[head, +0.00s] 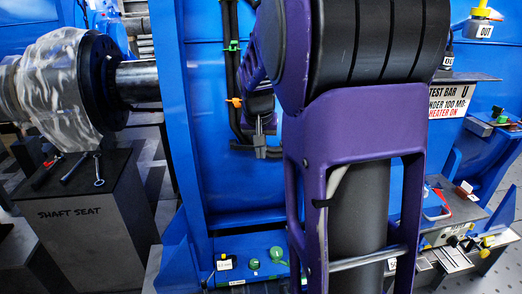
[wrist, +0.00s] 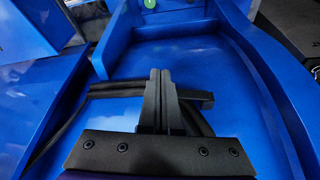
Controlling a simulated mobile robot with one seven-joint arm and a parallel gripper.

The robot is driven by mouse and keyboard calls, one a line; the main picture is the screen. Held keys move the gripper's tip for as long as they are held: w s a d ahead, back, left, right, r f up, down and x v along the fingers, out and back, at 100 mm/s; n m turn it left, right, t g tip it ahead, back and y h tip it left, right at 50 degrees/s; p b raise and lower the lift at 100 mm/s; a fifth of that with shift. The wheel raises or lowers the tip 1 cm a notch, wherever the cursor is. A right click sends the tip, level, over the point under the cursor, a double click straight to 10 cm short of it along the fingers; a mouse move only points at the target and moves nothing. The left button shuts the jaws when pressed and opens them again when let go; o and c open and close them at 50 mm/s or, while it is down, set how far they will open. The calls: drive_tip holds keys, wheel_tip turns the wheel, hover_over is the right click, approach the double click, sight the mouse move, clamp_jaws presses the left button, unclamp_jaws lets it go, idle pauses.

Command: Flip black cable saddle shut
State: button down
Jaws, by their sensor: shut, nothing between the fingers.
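A black cable (head: 233,75) runs down the blue motor housing (head: 205,130) and bends right at the bottom. In the wrist view the cable (wrist: 115,90) crosses behind my fingers. A black bar-like piece (wrist: 197,96), which looks like the black cable saddle, sticks out right of the fingertips; in the head view it shows at the cable's lower bend (head: 272,152). I cannot tell its flap angle. My gripper (wrist: 160,73) is shut and empty, its tips at the cable and saddle; it also shows in the head view (head: 260,142). Contact is unclear.
A green saddle (head: 233,46) and an orange saddle (head: 234,101) sit higher on the cable. Raised blue housing walls (wrist: 270,75) flank my gripper. A ledge with green knobs (head: 254,264) is below. The wrapped shaft (head: 60,85) stands left. My arm hides the middle right.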

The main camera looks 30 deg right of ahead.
drive_tip(key=shift+w+d, duration=0.1)
drive_tip(key=shift+w, duration=0.05)
drive_tip(key=shift+w+d+p, duration=0.55)
drive_tip(key=shift+w+d, duration=0.2)
drive_tip(key=shift+d, duration=0.3)
drive_tip(key=shift+a, duration=0.1)
drive_tip(key=shift+s+a, duration=0.4)
drive_tip(key=shift+a, duration=0.2)
